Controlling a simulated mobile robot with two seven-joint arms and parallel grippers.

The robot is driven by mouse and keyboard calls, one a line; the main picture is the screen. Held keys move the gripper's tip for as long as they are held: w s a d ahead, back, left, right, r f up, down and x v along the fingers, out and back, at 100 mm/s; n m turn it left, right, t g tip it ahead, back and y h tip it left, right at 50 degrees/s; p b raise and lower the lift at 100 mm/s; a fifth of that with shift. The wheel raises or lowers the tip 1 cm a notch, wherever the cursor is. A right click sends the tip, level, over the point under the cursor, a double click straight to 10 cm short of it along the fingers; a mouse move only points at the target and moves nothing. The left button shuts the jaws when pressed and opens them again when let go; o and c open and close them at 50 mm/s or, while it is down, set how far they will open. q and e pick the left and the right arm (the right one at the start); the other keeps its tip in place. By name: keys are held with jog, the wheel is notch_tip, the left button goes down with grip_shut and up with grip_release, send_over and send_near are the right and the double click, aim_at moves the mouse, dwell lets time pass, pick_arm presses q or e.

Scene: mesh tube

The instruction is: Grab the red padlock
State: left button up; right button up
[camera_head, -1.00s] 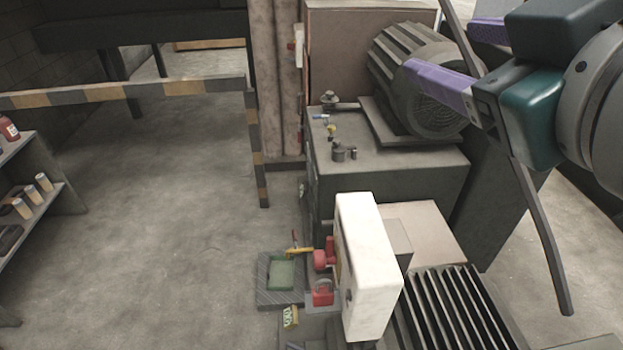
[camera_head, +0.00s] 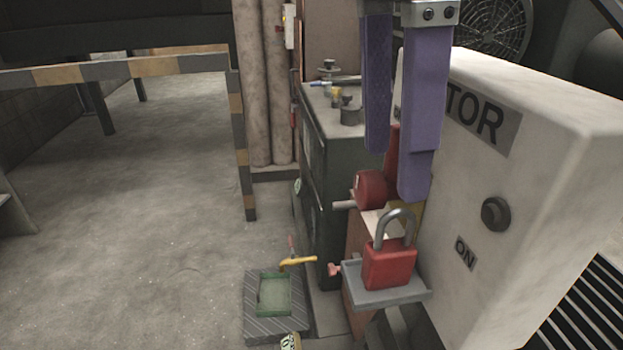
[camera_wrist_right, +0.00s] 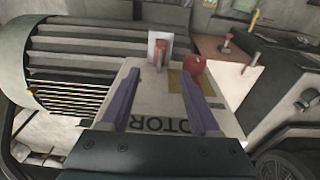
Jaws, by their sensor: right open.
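The red padlock (camera_head: 389,262) stands upright on a small grey shelf (camera_head: 392,295) at the side of a white box marked "OTOR" and "ON" (camera_head: 540,150). Its grey shackle points up. My right gripper (camera_head: 397,172) hangs from the top, with two purple fingers apart and nothing between them. In the head view its fingertips are above the padlock and do not touch it. In the right wrist view the open fingers (camera_wrist_right: 160,100) reach over the white box, and a small red shape on a pale plate (camera_wrist_right: 159,52) shows beyond the tips. My left gripper is not in view.
A red round part (camera_head: 372,188) sits behind the padlock, close to the fingers. The white box is close on the right. A green tray (camera_head: 275,296) lies on a dark striped mat at lower left. A striped barrier (camera_head: 150,68) crosses the left. The floor there is clear.

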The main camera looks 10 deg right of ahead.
aim_at(398, 245)
jog(key=shift+h, duration=0.3)
jog(key=f, duration=0.1)
jog(key=d+f, duration=0.1)
jog(key=f+p, duration=0.1)
jog(key=f, duration=0.1)
jog(key=shift+w+d, duration=0.1)
jog(key=shift+d, duration=0.25)
jog(key=f+p, duration=0.1)
jog(key=f, duration=0.4)
jog(key=shift+s+f, duration=0.15)
jog(key=shift+s, duration=0.05)
jog(key=shift+d+f, duration=0.1)
jog(key=shift+f, duration=0.1)
grip_shut()
